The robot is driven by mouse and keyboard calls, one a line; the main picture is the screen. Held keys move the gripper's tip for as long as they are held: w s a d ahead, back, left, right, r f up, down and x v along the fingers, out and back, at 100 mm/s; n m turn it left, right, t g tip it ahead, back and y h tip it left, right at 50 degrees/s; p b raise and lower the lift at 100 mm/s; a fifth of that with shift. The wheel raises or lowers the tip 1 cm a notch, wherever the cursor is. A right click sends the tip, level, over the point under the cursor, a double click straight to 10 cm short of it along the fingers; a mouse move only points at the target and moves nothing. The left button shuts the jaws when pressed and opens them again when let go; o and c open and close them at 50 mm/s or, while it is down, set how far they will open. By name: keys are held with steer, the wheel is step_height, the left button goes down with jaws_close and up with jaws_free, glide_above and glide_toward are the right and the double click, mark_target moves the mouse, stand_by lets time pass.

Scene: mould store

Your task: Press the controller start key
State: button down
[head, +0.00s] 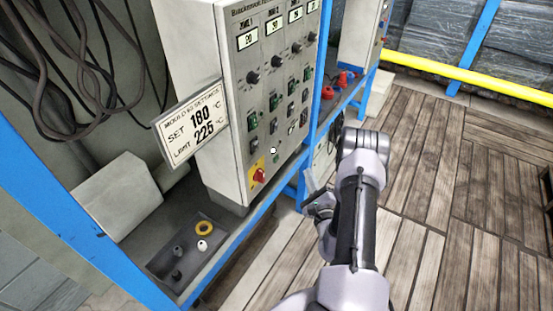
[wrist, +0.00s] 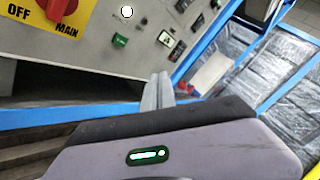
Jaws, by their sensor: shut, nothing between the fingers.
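The controller (head: 235,110) is a pale grey cabinet with a sloped front, several zone displays, black knobs and rocker switches. Low on its panel, in the wrist view, are a white round button (wrist: 127,11) and a green key (wrist: 120,40); the labels are too small to read, so I cannot tell which is the start key. A red and yellow main switch (head: 258,176) sits at the lower left corner and also shows in the wrist view (wrist: 60,8). My gripper (wrist: 159,92) is shut and empty, pointing toward the panel's lower edge, apparently apart from it.
A sign (head: 190,122) reads set 180, limit 225. A grey tray (head: 165,266) holds a yellow ring (head: 204,228) and small fittings. A blue frame (head: 240,246) edges the shelf below the panel. Red items (head: 343,80) stand on the farther shelf. The plank floor (head: 430,190) at right is clear.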

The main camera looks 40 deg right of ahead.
mark_target(276, 159)
steer(key=w+a, duration=0.3)
steer(key=w, duration=0.5)
steer(key=shift+a+p, duration=0.25)
steer(key=shift+p, duration=0.05)
steer(key=shift+w, duration=0.15)
stand_by(1.7)
steer(key=shift+w+a, duration=0.15)
steer(key=shift+w, duration=0.2)
steer(key=shift+w+a, duration=0.1)
steer(key=shift+w, duration=0.2)
stand_by(0.5)
steer(key=shift+s, duration=0.15)
steer(key=shift+s+d+b, duration=0.25)
steer(key=shift+s+b, duration=0.05)
steer(key=shift+s, duration=0.25)
